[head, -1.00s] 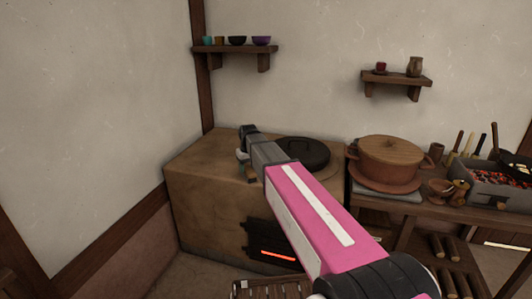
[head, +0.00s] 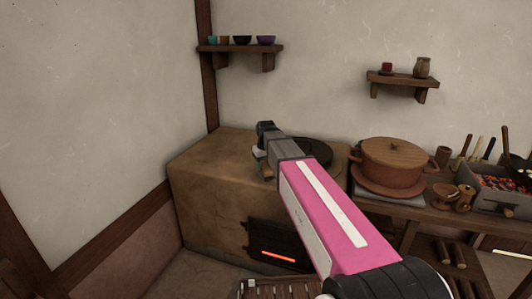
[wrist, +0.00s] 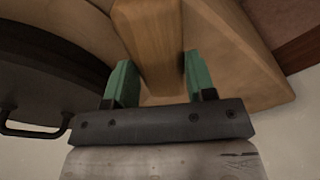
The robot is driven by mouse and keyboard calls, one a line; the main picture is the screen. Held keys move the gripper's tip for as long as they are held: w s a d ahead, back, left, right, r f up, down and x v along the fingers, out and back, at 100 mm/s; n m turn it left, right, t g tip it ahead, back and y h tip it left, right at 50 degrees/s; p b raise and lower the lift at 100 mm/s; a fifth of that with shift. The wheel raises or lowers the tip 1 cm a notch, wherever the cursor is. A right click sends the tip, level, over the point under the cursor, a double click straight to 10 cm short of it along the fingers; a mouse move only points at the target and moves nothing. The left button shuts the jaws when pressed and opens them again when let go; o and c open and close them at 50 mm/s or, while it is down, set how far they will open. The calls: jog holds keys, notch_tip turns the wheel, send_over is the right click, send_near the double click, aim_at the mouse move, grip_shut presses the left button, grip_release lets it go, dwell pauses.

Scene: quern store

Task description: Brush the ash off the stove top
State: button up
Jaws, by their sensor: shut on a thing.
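The stove (head: 205,195) is a tan block in the corner, with a dark fire door (head: 277,240) glowing orange in front. A round black lid (head: 318,152) lies on its top, partly hidden by my arm. My gripper (wrist: 160,82) is over the stove top, left of the lid in the head view. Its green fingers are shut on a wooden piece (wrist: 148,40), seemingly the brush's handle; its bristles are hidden. I cannot make out any ash on the stove top.
A lidded clay pot (head: 391,165) stands on the bench right of the stove. Further right is a grey tray of glowing coals (head: 495,192). Two wall shelves (head: 240,48) hold small vessels. The stove top's left part looks clear.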

jog(key=shift+r, duration=2.75)
